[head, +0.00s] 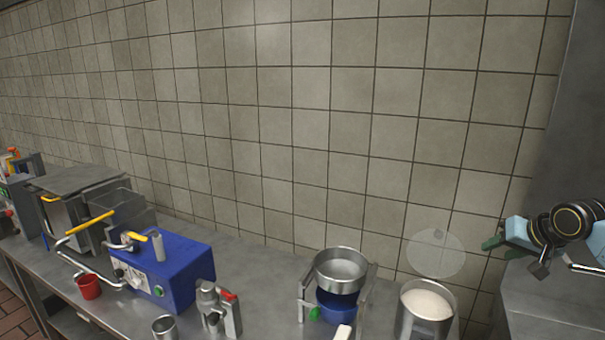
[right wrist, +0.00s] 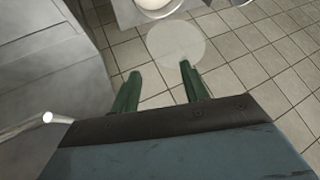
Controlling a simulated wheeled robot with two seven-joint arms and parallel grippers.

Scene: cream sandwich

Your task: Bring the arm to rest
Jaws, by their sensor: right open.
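My right gripper (head: 501,247) is at the right side of the head view, in the air near the grey metal block. Its two green fingers also show in the right wrist view (right wrist: 160,69), apart with nothing between them. A pale, see-through round disc (head: 436,252) shows in front of the fingertips, over the tiled wall in the picture. It also shows in the right wrist view (right wrist: 175,43), just beyond the fingertips. I cannot tell what it rests on. My left gripper is out of view.
A metal pot of white contents (head: 426,302) stands below the disc. To its left are a metal pan (head: 341,269) on a stand, a blue bowl (head: 337,307), a blue machine (head: 170,265) and a red cup (head: 89,287). A grey metal block (head: 545,305) is at right.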

